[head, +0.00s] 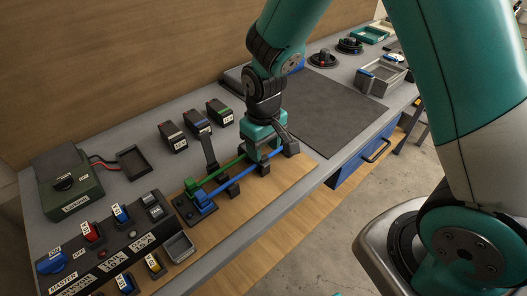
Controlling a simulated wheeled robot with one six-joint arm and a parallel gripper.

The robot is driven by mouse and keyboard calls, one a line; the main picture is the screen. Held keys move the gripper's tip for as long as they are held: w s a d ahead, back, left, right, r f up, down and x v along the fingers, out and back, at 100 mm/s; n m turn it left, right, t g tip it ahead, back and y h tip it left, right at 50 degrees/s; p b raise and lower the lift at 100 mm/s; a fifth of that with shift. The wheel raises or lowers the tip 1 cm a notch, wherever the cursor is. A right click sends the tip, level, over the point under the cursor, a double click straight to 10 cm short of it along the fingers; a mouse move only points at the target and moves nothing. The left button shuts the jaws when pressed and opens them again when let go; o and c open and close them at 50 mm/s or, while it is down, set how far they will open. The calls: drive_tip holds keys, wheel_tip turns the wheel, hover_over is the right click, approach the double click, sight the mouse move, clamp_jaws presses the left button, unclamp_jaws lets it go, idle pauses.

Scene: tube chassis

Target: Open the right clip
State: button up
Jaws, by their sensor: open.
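A green tube (222,171) and a blue tube (243,174) run side by side over a wooden board, from green and blue connectors (203,201) at their left ends.
A switch panel (108,243) and a small metal tray (179,247) lie at the left front. A green power box (67,184) stands at the far left. Several labelled blocks (197,122) stand behind the board. A dark mat (325,105) gives clear room to the right.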

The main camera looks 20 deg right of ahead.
drive_tip(key=shift+f, duration=1.3)
clamp_jaws()
drive_tip(key=shift+r, duration=0.1)
